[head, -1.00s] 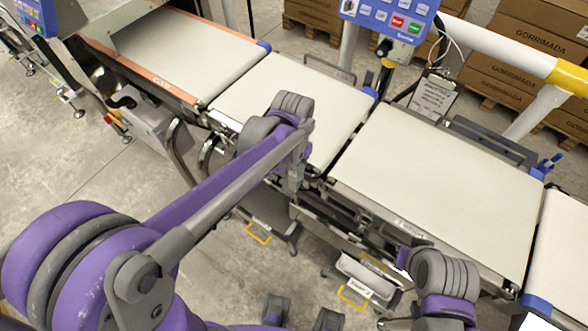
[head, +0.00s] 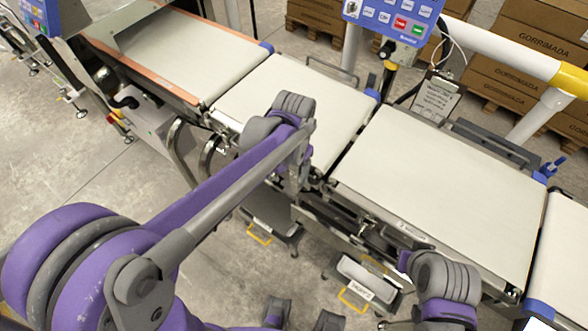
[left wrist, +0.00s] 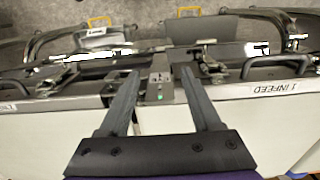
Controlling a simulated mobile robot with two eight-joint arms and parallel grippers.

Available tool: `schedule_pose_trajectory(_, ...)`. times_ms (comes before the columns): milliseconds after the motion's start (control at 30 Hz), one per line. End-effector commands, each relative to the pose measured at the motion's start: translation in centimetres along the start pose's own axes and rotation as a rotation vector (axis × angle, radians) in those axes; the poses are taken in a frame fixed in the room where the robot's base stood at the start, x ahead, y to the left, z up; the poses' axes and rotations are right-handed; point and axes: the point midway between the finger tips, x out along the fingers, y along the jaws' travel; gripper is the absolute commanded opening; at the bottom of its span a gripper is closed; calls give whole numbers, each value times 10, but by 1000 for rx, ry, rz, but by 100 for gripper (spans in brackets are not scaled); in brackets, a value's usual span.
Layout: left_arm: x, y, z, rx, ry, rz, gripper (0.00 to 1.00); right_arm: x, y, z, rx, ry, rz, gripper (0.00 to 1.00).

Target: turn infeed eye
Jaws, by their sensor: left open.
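The infeed eye seems to be the small grey box with a green light (left wrist: 160,88) at the belt edge in the left wrist view. My left gripper (left wrist: 160,74) is open, with one finger on each side of this box. I see no clear contact, and nothing is held. In the head view my left gripper (head: 293,182) hangs at the near edge of the belts, by the gap between two of them, and my arm hides the eye there. Part of my right arm shows at the lower right, but its gripper does not.
The infeed belt (left wrist: 260,120) carries an "INFEED" label. In the head view a wide white belt (head: 445,190) lies to the right and a narrower one (head: 295,100) behind my left arm. A blue control panel (head: 395,18) stands behind.

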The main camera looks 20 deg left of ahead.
Motion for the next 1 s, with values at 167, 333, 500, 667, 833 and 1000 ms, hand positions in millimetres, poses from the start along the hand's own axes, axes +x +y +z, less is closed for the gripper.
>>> schedule_pose_trajectory(167,-17,0,0,0,0,0,65,-2,0,-2,0,1,0,0)
schedule_pose_trajectory(333,-52,0,0,0,0,0,65,-5,0,-4,0,3,0,0)
schedule_pose_trajectory(500,-84,0,0,0,0,0,65,-7,0,-6,0,5,0,0)
schedule_pose_trajectory(667,-102,0,0,0,0,0,65,-8,0,-7,0,6,0,0)
schedule_pose_trajectory(833,-108,0,0,0,0,0,65,-8,0,-8,0,6,0,0)
schedule_pose_trajectory(1000,-108,0,0,0,0,0,65,-8,0,-8,0,6,0,0)
